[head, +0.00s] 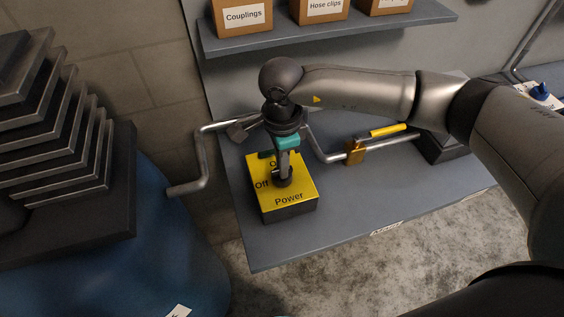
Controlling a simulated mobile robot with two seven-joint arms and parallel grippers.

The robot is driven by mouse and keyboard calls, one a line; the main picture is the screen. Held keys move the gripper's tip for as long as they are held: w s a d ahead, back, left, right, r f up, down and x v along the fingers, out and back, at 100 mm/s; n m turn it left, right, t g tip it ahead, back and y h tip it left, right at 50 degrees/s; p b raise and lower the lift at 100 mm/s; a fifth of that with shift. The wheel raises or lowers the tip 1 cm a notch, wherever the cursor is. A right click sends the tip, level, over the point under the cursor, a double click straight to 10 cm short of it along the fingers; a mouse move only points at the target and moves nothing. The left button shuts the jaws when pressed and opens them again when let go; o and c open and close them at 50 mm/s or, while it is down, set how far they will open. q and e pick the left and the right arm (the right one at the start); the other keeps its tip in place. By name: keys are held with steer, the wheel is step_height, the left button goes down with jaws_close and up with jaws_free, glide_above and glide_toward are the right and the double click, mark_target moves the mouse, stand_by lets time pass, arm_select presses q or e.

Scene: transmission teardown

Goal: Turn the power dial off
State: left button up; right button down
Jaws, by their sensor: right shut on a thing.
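The yellow power box (299,188) sits on the grey bench, with "Power" on its front part, "Off" at its left and a partly covered "On" at its far side. Its dark dial (283,182) is near the middle of the top. My right gripper (282,174) reaches down from above and is shut on the dial. The gripper hides much of the dial, so I cannot tell exactly which way it points. My left gripper is not in view.
A bent metal pipe (208,152) runs behind the box, with a brass fitting (355,152) to the right. A shelf (330,32) with labelled cardboard boxes is above. Stacked dark plates (50,110) stand at left. The bench front (330,225) is clear.

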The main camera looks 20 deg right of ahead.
steer(key=c, duration=0.9)
jaws_free()
step_height(320, 180, up, 15)
steer(key=shift+r, duration=0.15)
